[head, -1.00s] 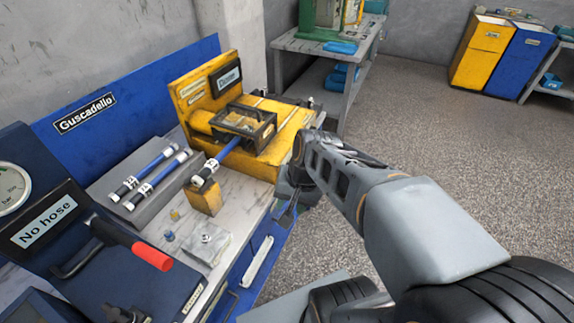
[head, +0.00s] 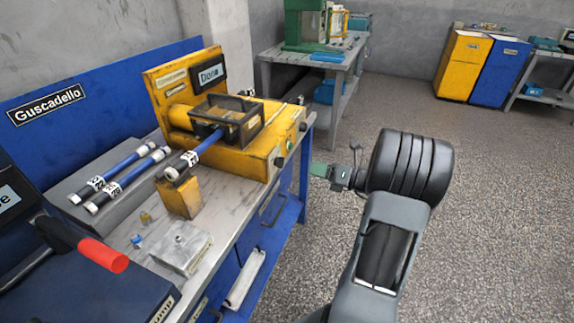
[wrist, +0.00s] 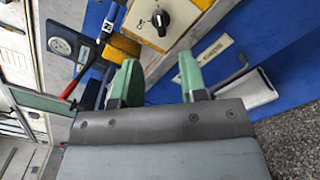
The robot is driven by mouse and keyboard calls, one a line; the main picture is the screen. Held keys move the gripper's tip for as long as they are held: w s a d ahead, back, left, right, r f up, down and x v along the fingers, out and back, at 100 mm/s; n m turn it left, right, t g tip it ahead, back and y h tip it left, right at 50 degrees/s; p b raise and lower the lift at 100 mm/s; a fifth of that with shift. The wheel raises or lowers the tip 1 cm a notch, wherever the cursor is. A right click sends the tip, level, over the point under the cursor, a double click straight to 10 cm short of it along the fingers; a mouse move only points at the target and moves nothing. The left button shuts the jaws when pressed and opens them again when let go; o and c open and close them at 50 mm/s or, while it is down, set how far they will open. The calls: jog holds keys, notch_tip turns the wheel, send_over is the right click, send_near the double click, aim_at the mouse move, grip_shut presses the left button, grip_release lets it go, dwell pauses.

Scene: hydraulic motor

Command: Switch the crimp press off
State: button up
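The yellow crimp press (head: 262,150) stands on the bench, its small screen (head: 209,74) reading "Done". A blue hose (head: 208,143) with a black-and-white end runs into its caged opening. Small dark controls sit on its right-hand side face. In the wrist view, a black rotary knob (wrist: 161,18) on a pale plate shows at the top, on a yellow face. My gripper (head: 322,171) is right of the press, apart from it, over the floor beside the bench. In the wrist view, its green fingers (wrist: 158,72) are spread with nothing between them, below the knob.
Two more blue hoses (head: 122,177) lie on a grey rack left of the press. A metal block (head: 181,248) and a red-handled device (head: 103,255) are nearer on the bench. Open floor (head: 480,190) lies to the right.

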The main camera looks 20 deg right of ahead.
aim_at(284, 161)
jog(key=b+x, duration=0.1)
jog(key=x, duration=0.9)
jog(key=shift+c, duration=0.3)
grip_shut()
